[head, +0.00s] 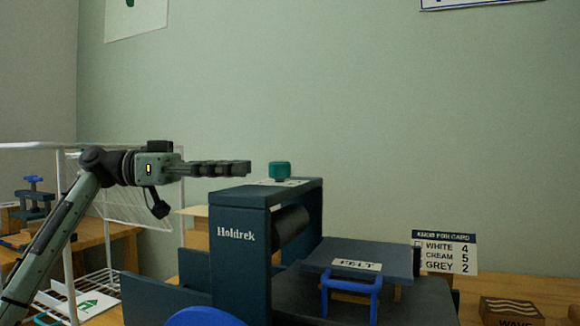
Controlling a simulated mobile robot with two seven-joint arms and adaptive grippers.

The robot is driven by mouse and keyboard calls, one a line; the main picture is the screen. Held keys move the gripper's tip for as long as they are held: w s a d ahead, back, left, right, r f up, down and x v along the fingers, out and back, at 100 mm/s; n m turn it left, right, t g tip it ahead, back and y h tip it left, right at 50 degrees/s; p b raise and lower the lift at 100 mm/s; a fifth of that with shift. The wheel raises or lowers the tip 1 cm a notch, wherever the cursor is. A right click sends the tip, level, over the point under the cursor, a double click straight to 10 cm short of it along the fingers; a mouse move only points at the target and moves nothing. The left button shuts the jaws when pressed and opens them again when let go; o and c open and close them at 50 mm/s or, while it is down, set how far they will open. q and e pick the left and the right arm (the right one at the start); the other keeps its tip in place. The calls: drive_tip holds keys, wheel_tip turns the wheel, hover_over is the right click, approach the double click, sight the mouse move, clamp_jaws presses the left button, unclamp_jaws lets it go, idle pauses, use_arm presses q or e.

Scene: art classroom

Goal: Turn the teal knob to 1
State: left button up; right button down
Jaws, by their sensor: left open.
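The teal knob (279,170) sits on top of the dark blue Holdrek press (238,255), on a pale label plate whose markings are too small to read. My left gripper (248,168) reaches in from the left at about the knob's height. It is seen from the side, open, with its fingertips just left of the knob and a small gap showing between them. A card (445,252) behind the press reads WHITE 4, CREAM 5, GREY 2. My right gripper is not in view.
A grey-blue platen with a FELT label (357,265) and a blue handle (350,285) extends from the press's right side. A white wire rack (130,200) stands behind my left arm. A wooden block marked WAVE (510,310) lies at lower right.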

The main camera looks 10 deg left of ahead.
sight(279, 166)
use_arm(q)
drive_tip(key=x, duration=0.3)
drive_tip(key=p+x, duration=0.1)
drive_tip(key=x, duration=0.3)
drive_tip(key=shift+w+a+r, duration=0.1)
drive_tip(key=shift+w+r, duration=0.05)
drive_tip(key=shift+w, duration=0.05)
drive_tip(key=shift+w+d, duration=0.15)
drive_tip(key=shift+d, duration=0.4)
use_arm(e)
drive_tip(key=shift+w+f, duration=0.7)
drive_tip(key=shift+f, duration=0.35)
use_arm(q)
drive_tip(key=c, duration=1.2)
